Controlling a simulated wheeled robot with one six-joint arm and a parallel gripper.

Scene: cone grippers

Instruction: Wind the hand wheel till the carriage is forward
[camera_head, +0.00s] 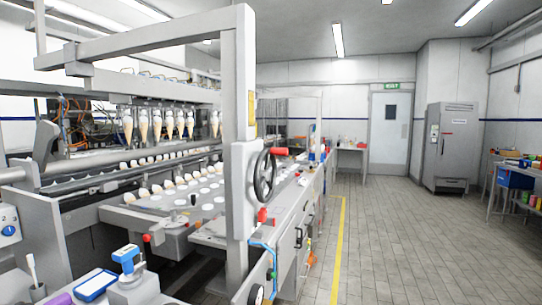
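The hand wheel (264,176) is a black spoked wheel on the side of the grey machine's upright post, near the middle of the view. Its red handle (280,151) sits at the wheel's upper right. A row of hanging cones (160,126) is held under a crossbar inside the machine, at left, above a white plate with rows of holes (182,200). I take this hanging row to be on the carriage, but cannot tell its exact position along its travel. My gripper is not in view, and nothing touches the wheel.
A red knob (262,215) and blue hose are below the wheel. A blue-topped device (127,258) and a blue-rimmed tray (96,285) stand at the front left. The tiled floor (400,240) right of the yellow line is clear. A grey cabinet (450,148) stands at the back right.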

